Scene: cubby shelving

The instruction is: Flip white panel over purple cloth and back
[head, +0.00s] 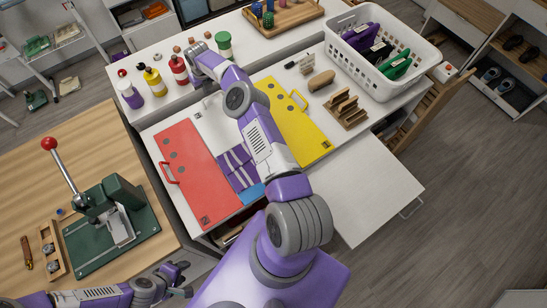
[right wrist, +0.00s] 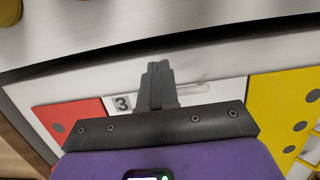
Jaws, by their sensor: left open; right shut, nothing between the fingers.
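The white panel (head: 214,122) lies between a red panel (head: 187,160) and a yellow panel (head: 299,128) on the white table; my right arm covers part of it. In the right wrist view, the white panel (right wrist: 205,96) shows a "3" label and a pale handle near its far edge. The purple cloth (head: 236,170), with pale stripes, lies uncovered nearer me, partly behind my arm. My right gripper (right wrist: 157,72) is shut and empty, over the white panel's far edge; contact is unclear. My left gripper (head: 182,278) is open and empty at lower left, away from the panels.
Bottles (head: 153,80) stand on the back counter. A white basket (head: 385,50) and wooden rack (head: 347,108) stand at the right. A green press (head: 108,215) with a red-knobbed lever stands on the wooden table at left. A blue piece (head: 250,195) lies beside the cloth.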

